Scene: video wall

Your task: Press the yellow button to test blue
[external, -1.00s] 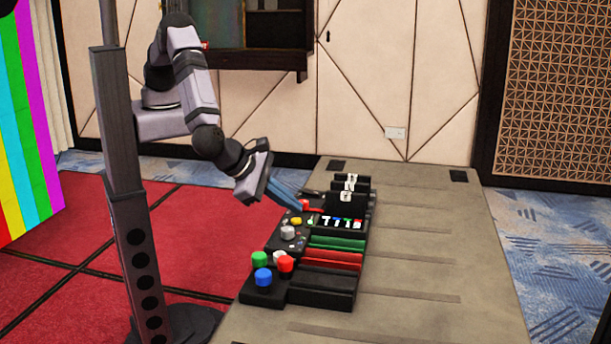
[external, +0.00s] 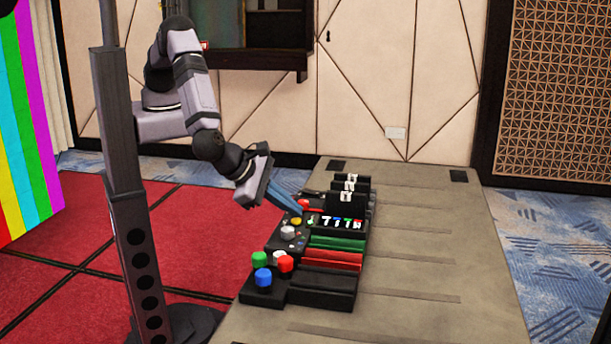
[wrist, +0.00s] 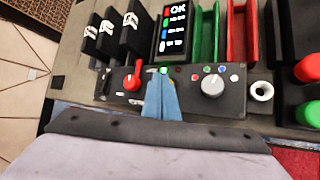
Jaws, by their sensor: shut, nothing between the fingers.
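The yellow button (external: 296,221) sits on the black control panel (external: 272,244) in the external view. My gripper (external: 300,211) is shut and empty, its blue fingertips pointing down just above and behind the yellow button. I cannot tell whether they touch it. In the wrist view the shut fingers (wrist: 162,84) are over the panel, between a red knob (wrist: 132,80) and a silver knob (wrist: 212,85). The yellow button is not visible there, and the fingers hide part of the panel. A small display (wrist: 172,30) shows lines of text with coloured squares.
Green (external: 260,259), blue (external: 263,277) and red (external: 286,264) large buttons stand at the near end of the console. A colour-bar video wall (external: 25,130) is at the far left. The table's right side (external: 430,240) is clear.

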